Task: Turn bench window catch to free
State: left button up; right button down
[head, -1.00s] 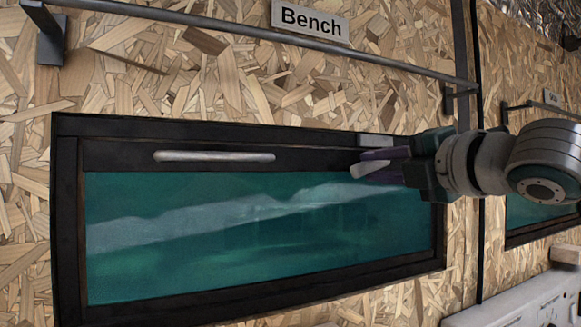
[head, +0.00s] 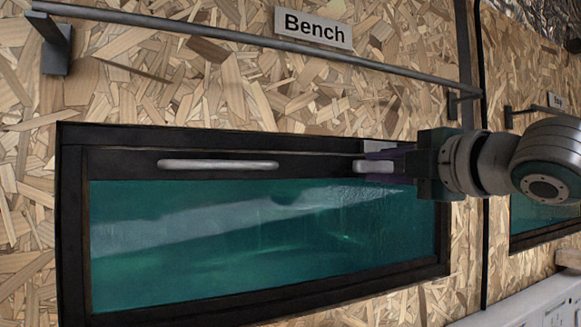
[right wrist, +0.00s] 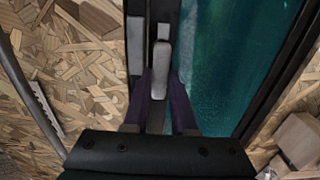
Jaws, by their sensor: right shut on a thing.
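The Bench window (head: 250,292) has a black frame with teal glass. Its catch (head: 373,166) is a small light-grey lever at the upper right of the frame, lying roughly along the top rail. In the right wrist view the catch (right wrist: 159,68) stands between my purple fingers, with its near end between them. My right gripper (head: 378,162) comes in from the right and is shut on the catch; it also shows in the right wrist view (right wrist: 161,82). The fingers partly hide the lever in the head view. My left gripper is not in view.
A pale plate (head: 375,146) sits on the frame just above the catch. A grey handle bar (head: 218,164) is on the top rail to the left. A long metal rail (head: 250,40) runs above the window, under the Bench sign (head: 313,27). A wooden block (right wrist: 298,141) shows lower right.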

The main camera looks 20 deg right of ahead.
jog(key=c, duration=0.7)
grip_release()
jog(key=shift+s+d+b, duration=0.2)
jog(key=shift+s+b, duration=1.5)
jog(key=shift+s, duration=0.75)
jog(key=shift+s+d+b, duration=0.15)
jog(key=shift+s+b, duration=1.55)
jog(key=shift+s, duration=0.75)
